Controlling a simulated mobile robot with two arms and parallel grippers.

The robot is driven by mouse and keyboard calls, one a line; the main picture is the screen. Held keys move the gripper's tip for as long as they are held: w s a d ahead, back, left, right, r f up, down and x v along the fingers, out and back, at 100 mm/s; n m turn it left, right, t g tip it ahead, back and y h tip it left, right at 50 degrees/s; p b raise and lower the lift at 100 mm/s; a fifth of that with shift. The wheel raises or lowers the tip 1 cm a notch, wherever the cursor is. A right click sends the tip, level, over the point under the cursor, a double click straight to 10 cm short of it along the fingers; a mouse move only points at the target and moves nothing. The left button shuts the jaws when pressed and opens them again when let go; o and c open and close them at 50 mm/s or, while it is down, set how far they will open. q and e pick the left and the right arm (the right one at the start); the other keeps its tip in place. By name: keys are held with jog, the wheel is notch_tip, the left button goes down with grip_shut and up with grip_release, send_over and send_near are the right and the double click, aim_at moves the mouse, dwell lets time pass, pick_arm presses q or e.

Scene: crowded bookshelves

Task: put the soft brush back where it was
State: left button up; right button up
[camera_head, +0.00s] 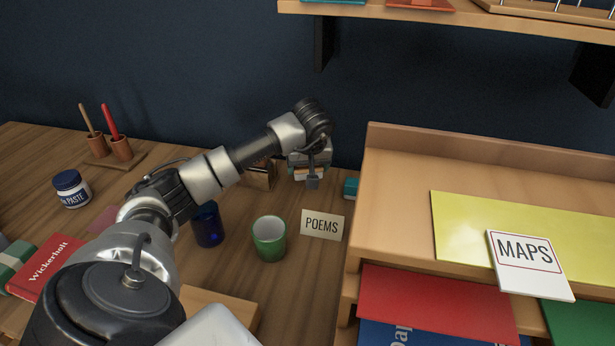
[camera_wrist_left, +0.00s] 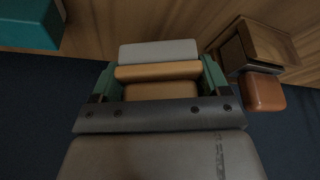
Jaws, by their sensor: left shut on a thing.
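My left gripper (camera_wrist_left: 158,80) has its green fingers on either side of the soft brush (camera_wrist_left: 158,71), a tan wooden block with a pale grey strip. The fingers are shut on it. In the head view the gripper (camera_head: 310,165) hangs at the back of the desk near the dark blue wall, with the arm coming in from the left. The brush (camera_head: 301,173) shows there partly, behind the wrist. I cannot tell whether it touches the desk. My right gripper is not in view.
A wooden box (camera_head: 262,176) stands just left of the brush, a teal block (camera_head: 351,187) to its right. In front are a POEMS card (camera_head: 322,224), a green cup (camera_head: 269,240) and a blue cup (camera_head: 208,226). A wooden rack (camera_head: 390,190) blocks the right; a shelf (camera_head: 440,15) overhangs above.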

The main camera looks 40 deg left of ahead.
pick_arm(q)
jog(key=shift+a+f, duration=0.1)
jog(key=shift+f, duration=1.95)
jog(key=o, duration=0.9)
jog(key=shift+f, duration=0.15)
jog(key=shift+c, duration=0.2)
jog(key=shift+r, duration=0.45)
jog(key=v, duration=1.1)
jog(key=shift+d+r, duration=0.15)
jog(key=shift+d, duration=0.05)
jog(key=shift+s, duration=0.15)
